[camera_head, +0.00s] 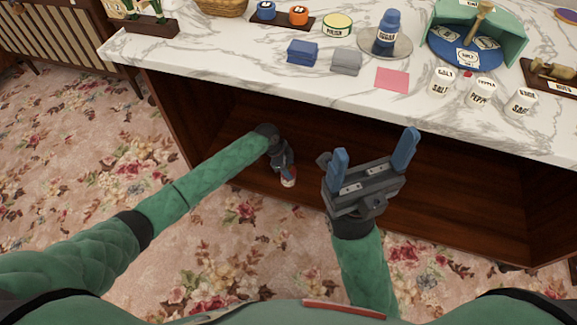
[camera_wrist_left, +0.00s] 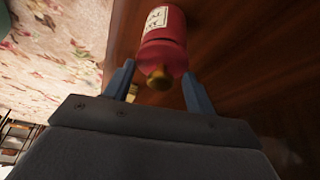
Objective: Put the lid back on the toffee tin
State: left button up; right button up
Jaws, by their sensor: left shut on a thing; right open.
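My left gripper (camera_head: 284,168) is low in front of the open cabinet, below the counter. It is shut on a red cylinder (camera_wrist_left: 165,30) with a white label and a brass knob (camera_wrist_left: 159,78) at its near end. The cylinder shows only as a small red and white patch in the head view (camera_head: 289,182). Its label is not clearly legible, so I cannot tell if it is the toffee tin or its lid. My right gripper (camera_head: 376,147) is open and empty in front of the counter edge, fingers pointing up. I can make out no toffee label on the counter.
The counter edge overhangs the cabinet.

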dwell(0.3)
pick_arm(q)
jog(key=o, duration=1.5)
jog(key=shift+c, duration=0.2)
jog(key=shift+r, duration=0.15)
jog(key=shift+r+p, duration=3.05)
jog(key=shift+r, duration=0.3)
grip_shut()
jog(key=shift+f+b, duration=1.2)
jog(key=shift+f, duration=1.05)
